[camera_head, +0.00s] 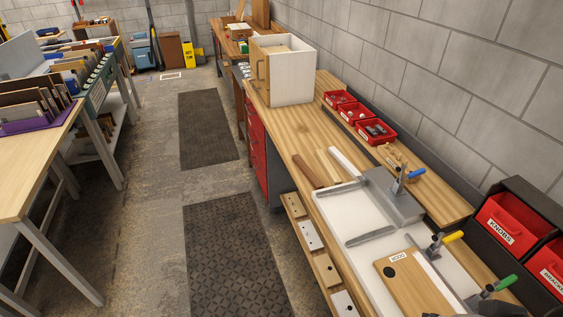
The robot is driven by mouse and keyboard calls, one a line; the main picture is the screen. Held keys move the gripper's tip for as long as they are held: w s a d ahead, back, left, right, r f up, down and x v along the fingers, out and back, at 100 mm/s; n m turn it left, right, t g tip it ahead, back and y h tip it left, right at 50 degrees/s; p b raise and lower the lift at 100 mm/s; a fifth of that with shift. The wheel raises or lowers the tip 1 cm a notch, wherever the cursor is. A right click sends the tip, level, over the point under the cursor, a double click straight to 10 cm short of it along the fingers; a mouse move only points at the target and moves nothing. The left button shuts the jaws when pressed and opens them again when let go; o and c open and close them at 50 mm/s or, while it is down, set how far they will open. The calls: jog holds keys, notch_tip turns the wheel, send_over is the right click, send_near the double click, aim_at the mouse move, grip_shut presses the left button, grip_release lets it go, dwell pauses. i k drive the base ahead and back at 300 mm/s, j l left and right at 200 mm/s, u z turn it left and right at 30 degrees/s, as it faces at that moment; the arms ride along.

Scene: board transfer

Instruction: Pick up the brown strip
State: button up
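The brown strip (308,171) lies flat on the wooden workbench (288,120), near its left edge, at the far end of the white jig plate (336,208). It is the leftmost of three short strips lying side by side. A lighter wood strip (328,166) and a white strip (346,164) lie to its right. Nothing covers the brown strip's top.
A grey block with a blue-handled clamp (400,182) stands right of the strips. A wooden door panel (412,289) lies nearer, beside yellow- and green-handled clamps. A white cabinet (290,78) stands farther back. Red bins (376,132) line the wall. Floor left of the bench is open.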

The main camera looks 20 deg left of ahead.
aim_at(311, 177)
jog(key=u, duration=0.8)
jog(key=z, duration=0.3)
jog(key=i+j+z, duration=0.45)
jog(key=i+j, duration=0.2)
jog(key=i+j+z, duration=0.2)
jog(key=j, duration=0.3)
jog(key=i+j+z, duration=0.25)
jog(key=i+j, duration=0.45)
